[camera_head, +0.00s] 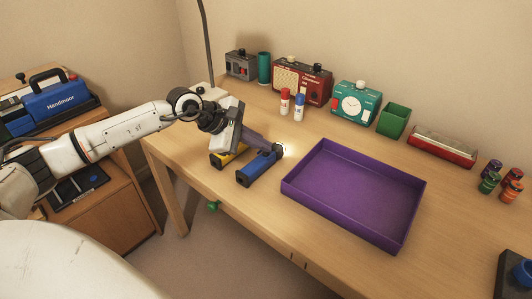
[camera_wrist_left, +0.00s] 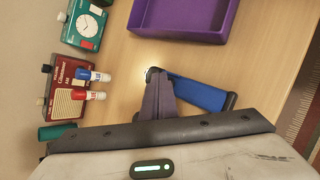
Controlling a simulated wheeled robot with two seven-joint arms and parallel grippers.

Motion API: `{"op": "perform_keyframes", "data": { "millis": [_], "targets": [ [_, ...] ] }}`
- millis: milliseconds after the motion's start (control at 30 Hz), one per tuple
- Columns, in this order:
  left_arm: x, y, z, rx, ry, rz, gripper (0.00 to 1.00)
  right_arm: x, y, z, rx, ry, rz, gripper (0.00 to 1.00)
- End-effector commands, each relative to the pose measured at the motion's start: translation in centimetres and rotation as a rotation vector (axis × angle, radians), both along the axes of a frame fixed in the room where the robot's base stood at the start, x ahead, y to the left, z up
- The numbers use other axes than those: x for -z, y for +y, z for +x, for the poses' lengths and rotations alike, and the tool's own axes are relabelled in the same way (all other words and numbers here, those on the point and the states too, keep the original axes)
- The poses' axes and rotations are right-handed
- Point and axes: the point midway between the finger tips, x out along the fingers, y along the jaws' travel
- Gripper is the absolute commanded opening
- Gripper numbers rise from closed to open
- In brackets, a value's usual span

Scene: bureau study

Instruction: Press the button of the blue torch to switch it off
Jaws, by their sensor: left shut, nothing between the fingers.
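The blue torch (camera_head: 258,170) lies on the desk, left of the purple tray. A bright glow at its far end shows that it is lit. My left gripper (camera_head: 274,147) is shut and empty, with its fingertips over the torch's lit head end. In the left wrist view, the shut fingers (camera_wrist_left: 155,76) overlap the head end of the blue torch (camera_wrist_left: 203,95) and hide part of it. The torch's button is hidden, and I cannot tell whether the fingertips touch the torch. My right gripper is not in view.
A yellow torch (camera_head: 224,158) lies just left of the blue one, partly under my gripper. The purple tray (camera_head: 292,186) is close on the right. Red and blue markers (camera_head: 299,108) stand behind, before a red radio (camera_head: 302,78) and a teal clock (camera_head: 357,104).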

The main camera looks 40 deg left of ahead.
Motion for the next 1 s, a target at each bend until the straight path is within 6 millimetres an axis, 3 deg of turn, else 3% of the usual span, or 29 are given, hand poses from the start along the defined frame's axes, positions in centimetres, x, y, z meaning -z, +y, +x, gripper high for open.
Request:
{"op": "perform_keyframes", "data": {
  "millis": [500, 1000],
  "targets": [
    [0.2, 0.0, -0.1, 0.0, 0.002, 0.001, 0.0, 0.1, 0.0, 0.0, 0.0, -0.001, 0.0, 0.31],
    [-0.8, 0.0, 0.0, -0.001, 0.002, 0.0, 0.0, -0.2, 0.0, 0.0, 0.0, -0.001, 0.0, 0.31]
  ]
}}
